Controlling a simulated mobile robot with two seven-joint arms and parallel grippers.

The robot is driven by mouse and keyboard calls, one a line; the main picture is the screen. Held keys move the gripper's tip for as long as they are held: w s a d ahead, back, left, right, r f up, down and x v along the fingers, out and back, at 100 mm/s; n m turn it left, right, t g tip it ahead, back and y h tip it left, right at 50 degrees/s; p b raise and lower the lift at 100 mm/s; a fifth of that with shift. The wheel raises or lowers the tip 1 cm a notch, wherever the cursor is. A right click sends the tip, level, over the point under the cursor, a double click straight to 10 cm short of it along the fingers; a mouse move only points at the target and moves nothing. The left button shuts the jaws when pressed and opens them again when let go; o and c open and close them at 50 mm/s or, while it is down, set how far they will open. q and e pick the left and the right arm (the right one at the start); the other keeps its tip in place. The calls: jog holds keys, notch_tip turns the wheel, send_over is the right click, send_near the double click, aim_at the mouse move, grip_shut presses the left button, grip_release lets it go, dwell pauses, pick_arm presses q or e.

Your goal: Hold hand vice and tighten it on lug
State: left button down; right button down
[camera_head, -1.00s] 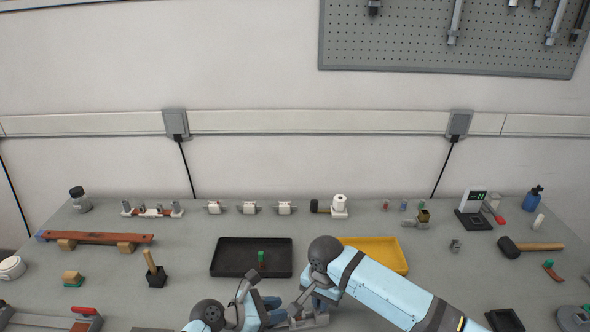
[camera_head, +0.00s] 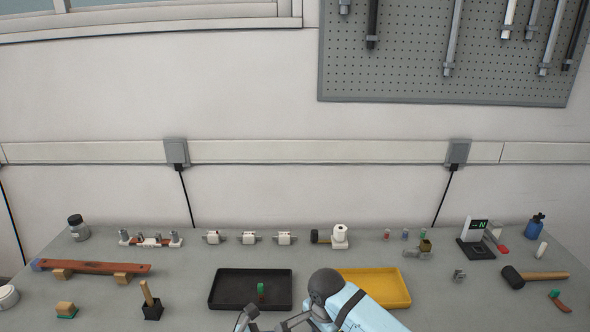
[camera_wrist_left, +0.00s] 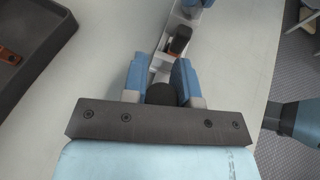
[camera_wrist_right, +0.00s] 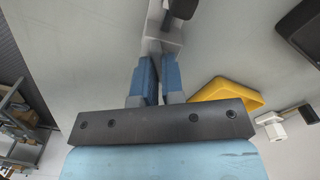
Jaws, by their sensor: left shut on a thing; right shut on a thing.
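A pale grey metal piece, seemingly the hand vice (camera_wrist_left: 160,67), runs between my two grippers; it also shows in the right wrist view (camera_wrist_right: 152,42). My left gripper (camera_wrist_left: 162,75) is shut on its near end, with a dark round part (camera_wrist_left: 160,93) between the blue fingers. A dark block with a brownish side (camera_wrist_left: 180,39) sits at the middle of the metal piece; I cannot tell if it is the lug. My right gripper (camera_wrist_right: 157,70) is shut on the other end of the grey metal. In the head view the fingers are below the bottom edge.
A black tray (camera_head: 215,291) holding a small green-topped piece (camera_head: 261,288) and a yellow tray (camera_head: 390,288) lie just beyond my arms. A mallet (camera_head: 535,275) lies at right, and a brown bar on blocks (camera_head: 95,266) at left. Small parts line the back.

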jog(key=c, duration=1.4)
grip_release()
jog(key=shift+r, duration=0.1)
jog(key=shift+r, duration=2.9)
pick_arm(q)
jog(key=c, duration=0.8)
grip_release()
jog(key=shift+a, duration=0.1)
jog(key=shift+v, duration=4.45)
pick_arm(e)
jog(key=shift+r, duration=0.2)
